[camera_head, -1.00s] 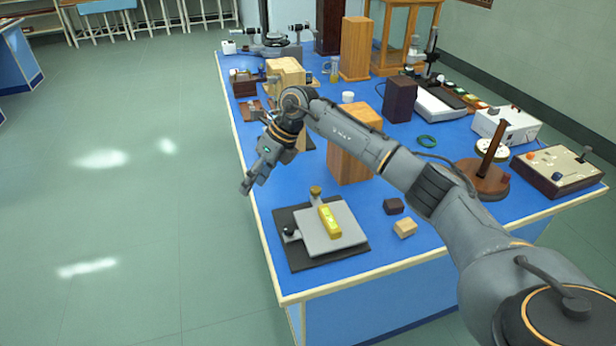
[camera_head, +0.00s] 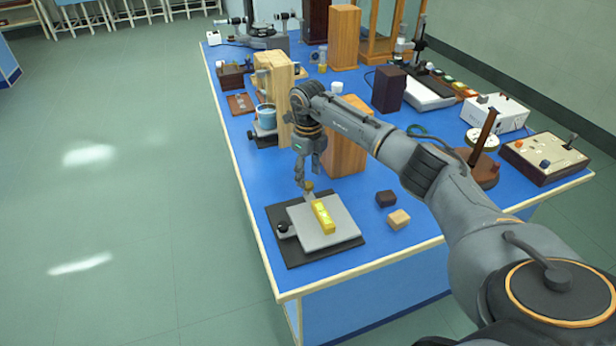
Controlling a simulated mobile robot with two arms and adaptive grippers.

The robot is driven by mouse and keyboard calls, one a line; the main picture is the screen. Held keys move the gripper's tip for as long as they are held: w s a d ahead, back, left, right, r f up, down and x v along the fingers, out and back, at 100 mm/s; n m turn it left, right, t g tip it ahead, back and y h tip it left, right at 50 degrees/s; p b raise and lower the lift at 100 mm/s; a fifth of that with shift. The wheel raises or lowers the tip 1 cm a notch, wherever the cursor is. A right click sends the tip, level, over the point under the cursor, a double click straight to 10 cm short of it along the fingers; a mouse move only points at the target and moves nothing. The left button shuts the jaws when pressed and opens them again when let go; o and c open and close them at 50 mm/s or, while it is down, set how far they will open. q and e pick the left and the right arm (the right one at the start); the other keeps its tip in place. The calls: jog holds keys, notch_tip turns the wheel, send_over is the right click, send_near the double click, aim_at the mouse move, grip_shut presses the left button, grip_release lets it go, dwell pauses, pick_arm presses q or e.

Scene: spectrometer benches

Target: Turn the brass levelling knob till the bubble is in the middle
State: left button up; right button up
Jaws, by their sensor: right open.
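The brass levelling knob (camera_head: 309,186) stands at the back edge of a grey levelling plate (camera_head: 340,226) on a dark base. A yellow spirit level (camera_head: 323,217) lies on the plate; its bubble is too small to make out. A black knob (camera_head: 282,227) sits at the plate's left side. My right gripper (camera_head: 304,183) points down at the brass knob, with its fingers open and close around or just above it. I cannot tell whether they touch it. My left gripper is not in view.
A dark block (camera_head: 386,198) and a light wooden block (camera_head: 399,219) lie right of the plate. A tall wooden block (camera_head: 347,150) stands behind it, partly hidden by my arm. A rod stand (camera_head: 481,165) is farther right. The blue table's (camera_head: 255,180) left strip is clear.

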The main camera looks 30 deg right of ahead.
aim_at(308, 186)
jog(key=shift+f, duration=1.4)
grip_shut()
jog(key=m+p, duration=0.1)
jog(key=m, duration=0.3)
jog(key=shift+r+m, duration=0.1)
jog(key=shift+m, duration=0.3)
jog(key=shift+m+p, duration=0.45)
jog(key=shift+m, duration=1.75)
